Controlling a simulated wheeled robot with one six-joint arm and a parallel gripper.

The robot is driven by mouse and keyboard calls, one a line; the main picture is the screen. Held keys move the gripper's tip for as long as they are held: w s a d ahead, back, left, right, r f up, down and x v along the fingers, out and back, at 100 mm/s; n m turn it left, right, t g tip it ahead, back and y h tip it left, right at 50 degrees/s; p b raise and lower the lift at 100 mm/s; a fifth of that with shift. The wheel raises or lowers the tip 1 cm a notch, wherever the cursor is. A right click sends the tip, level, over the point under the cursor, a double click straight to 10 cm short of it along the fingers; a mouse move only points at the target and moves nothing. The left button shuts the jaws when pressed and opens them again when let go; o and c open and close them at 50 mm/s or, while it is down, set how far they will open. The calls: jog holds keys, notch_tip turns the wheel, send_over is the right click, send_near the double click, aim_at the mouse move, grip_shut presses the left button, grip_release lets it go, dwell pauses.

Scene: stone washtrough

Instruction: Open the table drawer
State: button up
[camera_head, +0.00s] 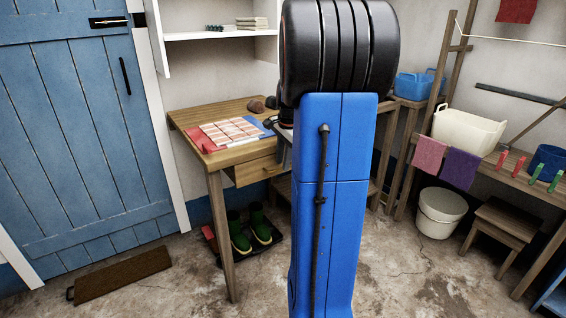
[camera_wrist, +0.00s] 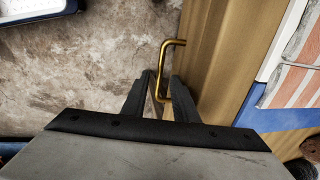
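The wooden table (camera_head: 185,119) stands against the wall, left of my arm. Its drawer (camera_head: 250,172) sits under the tabletop; I cannot tell whether it is fully closed. In the wrist view, the drawer's brass bar handle (camera_wrist: 163,62) projects from the wooden front. My gripper (camera_wrist: 163,76) has its two dark fingers apart, one on each side of the handle bar. A gap shows between the fingers, and I see no clear grip on the bar. In the head view, my gripper is mostly hidden behind my blue arm.
A checked cloth (camera_head: 230,131) and dark stones (camera_head: 257,106) lie on the tabletop. Green boots (camera_head: 250,232) stand on a dark tray below. A brown mat (camera_head: 122,274) lies by the blue door (camera_head: 85,140). A stool (camera_head: 503,225) and white bucket (camera_head: 440,212) stand at right.

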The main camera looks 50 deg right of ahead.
jog(key=shift+f, duration=0.4)
grip_shut()
dwell(1.3)
